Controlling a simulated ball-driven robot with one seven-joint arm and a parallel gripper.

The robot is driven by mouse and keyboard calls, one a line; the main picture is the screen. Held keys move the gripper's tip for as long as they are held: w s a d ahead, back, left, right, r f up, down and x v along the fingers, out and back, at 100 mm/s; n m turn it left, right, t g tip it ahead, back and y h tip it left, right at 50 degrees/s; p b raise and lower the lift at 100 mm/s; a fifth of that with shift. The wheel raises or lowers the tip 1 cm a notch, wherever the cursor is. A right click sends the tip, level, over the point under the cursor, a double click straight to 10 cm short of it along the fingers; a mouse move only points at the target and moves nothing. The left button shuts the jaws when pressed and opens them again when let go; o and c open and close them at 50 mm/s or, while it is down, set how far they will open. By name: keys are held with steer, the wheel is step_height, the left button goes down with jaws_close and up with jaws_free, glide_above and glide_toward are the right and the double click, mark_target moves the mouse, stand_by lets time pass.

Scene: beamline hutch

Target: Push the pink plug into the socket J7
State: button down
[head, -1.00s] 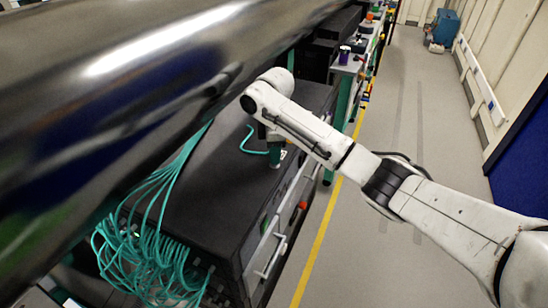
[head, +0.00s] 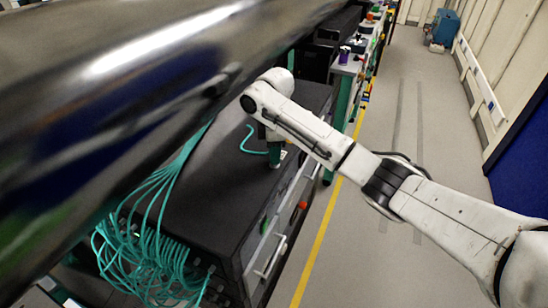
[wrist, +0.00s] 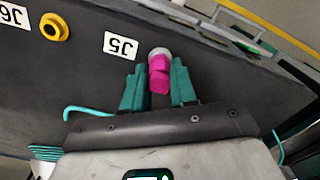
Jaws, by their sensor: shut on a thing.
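My gripper (wrist: 160,90) has teal fingers shut on the pink plug (wrist: 159,75), seen in the wrist view. The plug's far end meets a pale grey ring (wrist: 158,52) at the dark panel; I cannot tell whether it is seated in a socket or just in front of it. A white label reading J5 (wrist: 120,46) is just left of this ring. In the head view my gripper (head: 275,157) points down at the top of the dark cabinet, and the plug is hidden. No label reading J7 is in view.
A yellow ring socket (wrist: 54,27) sits left of the J5 label, with a J6 label (wrist: 12,13) beyond it. Many teal cables (head: 150,240) hang at the dark cabinet's (head: 200,190) left end. A large dark shiny cylinder (head: 120,90) crosses the upper left, close to my arm.

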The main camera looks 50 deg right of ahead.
steer(key=shift+r+p, duration=1.1)
steer(key=shift+p, duration=0.05)
stand_by(0.7)
steer(key=shift+r+p, duration=2.65)
steer(key=shift+r, duration=0.25)
